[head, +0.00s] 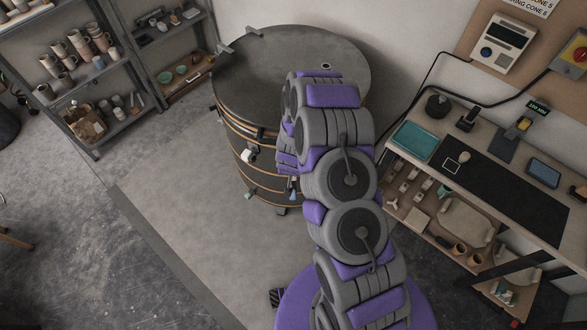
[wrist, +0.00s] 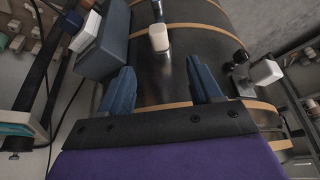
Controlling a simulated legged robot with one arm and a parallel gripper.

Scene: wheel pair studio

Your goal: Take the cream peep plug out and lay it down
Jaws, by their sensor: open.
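The cream peep plug (wrist: 158,37) shows in the wrist view on the dark, curved kiln wall (wrist: 150,72), ahead of my gripper (wrist: 161,65). It lies between the lines of the two blue fingers, a little beyond their tips. My gripper is open and empty, and the fingers look apart from the plug. In the head view the round kiln (head: 260,75) stands upright with its grey lid down. My arm hides part of its wall and lid there, and I cannot make out the plug for certain in that view.
In the wrist view a white block on a metal fitting (wrist: 265,72) juts out at the right, and a grey-blue box (wrist: 105,45) stands close at the left. In the head view a workbench (head: 465,185) with a teal tray (head: 415,141) is right; pottery shelves (head: 85,70) are left.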

